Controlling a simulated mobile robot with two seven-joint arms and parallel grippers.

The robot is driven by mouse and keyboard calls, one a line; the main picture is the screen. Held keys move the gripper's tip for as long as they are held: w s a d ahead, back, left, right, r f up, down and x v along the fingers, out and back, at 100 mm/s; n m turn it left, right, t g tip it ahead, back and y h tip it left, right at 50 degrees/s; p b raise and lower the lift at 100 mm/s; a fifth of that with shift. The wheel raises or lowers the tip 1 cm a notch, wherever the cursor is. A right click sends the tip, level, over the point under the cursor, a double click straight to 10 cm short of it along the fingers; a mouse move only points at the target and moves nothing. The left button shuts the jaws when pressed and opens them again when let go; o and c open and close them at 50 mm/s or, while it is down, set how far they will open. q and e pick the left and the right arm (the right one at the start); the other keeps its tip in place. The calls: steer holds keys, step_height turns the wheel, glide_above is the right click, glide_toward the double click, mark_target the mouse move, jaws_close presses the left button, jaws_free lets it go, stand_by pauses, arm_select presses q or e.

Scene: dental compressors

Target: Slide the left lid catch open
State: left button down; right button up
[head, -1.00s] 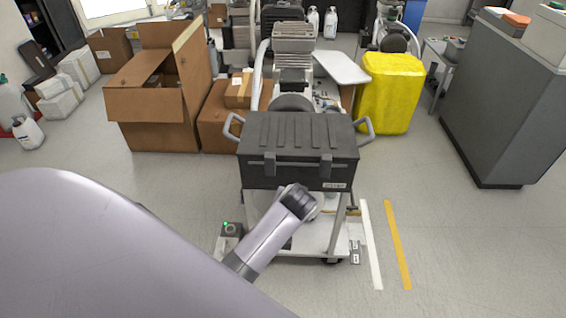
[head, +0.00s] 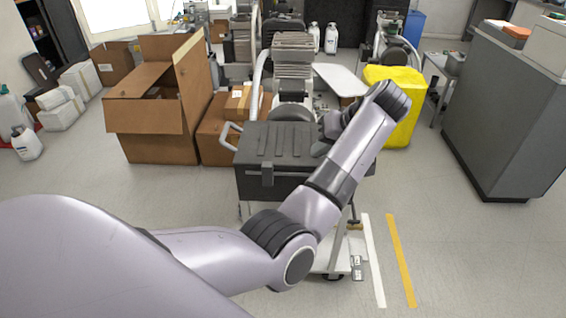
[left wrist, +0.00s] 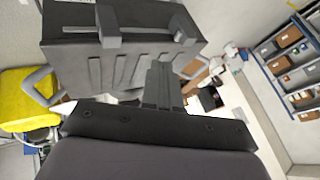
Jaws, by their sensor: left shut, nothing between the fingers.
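A black ribbed case (head: 265,140) stands closed on a wheeled cart. Its left lid catch (head: 267,173) shows on the front face in the head view; the other catch is hidden behind my left arm. The left wrist view shows the case (left wrist: 75,55) upside down, with the left catch (left wrist: 182,28) on the right and the other catch (left wrist: 108,25) nearer its middle. My left gripper (head: 328,128) is above the right part of the lid, away from the left catch. Its fingers (left wrist: 160,75) are together and empty. My right gripper is out of view.
A grey side handle (head: 230,135) sticks out at the case's left. The floor in front is mostly clear.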

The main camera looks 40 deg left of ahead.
mark_target(268, 173)
arm_select(q)
steer(key=b+x, duration=0.1)
steer(key=x, duration=0.9)
steer(key=shift+s+f, duration=0.1)
steer(key=shift+f, duration=0.05)
steer(key=shift+s+a+p, duration=0.25)
steer(key=shift+s+a, duration=0.1)
steer(key=shift+a, duration=0.25)
steer(key=shift+s+a+p, duration=0.2)
steer(key=shift+s+a, duration=0.15)
steer(key=shift+a, duration=0.3)
steer(key=shift+s+a, duration=0.3)
steer(key=shift+a, duration=0.15)
